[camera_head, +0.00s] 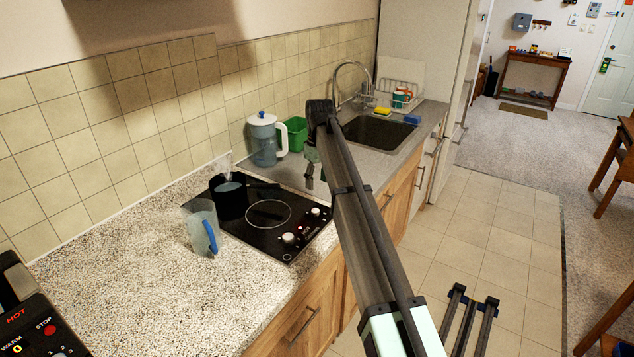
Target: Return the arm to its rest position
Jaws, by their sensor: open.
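My arm (363,235) reaches up from the lower right over the counter's front edge. My gripper (312,172) hangs at its far end, above the counter between the cooktop and the sink. It is open, with no object seen in it. Its fingers are small in the picture and partly hidden by my arm.
A black cooktop (280,235) holds a dark pot (229,203). A clear measuring jug with a blue handle (205,232) stands beside it. A white-lidded pitcher (265,142) and green bin (293,134) stand behind my gripper. The sink (378,133) lies beyond.

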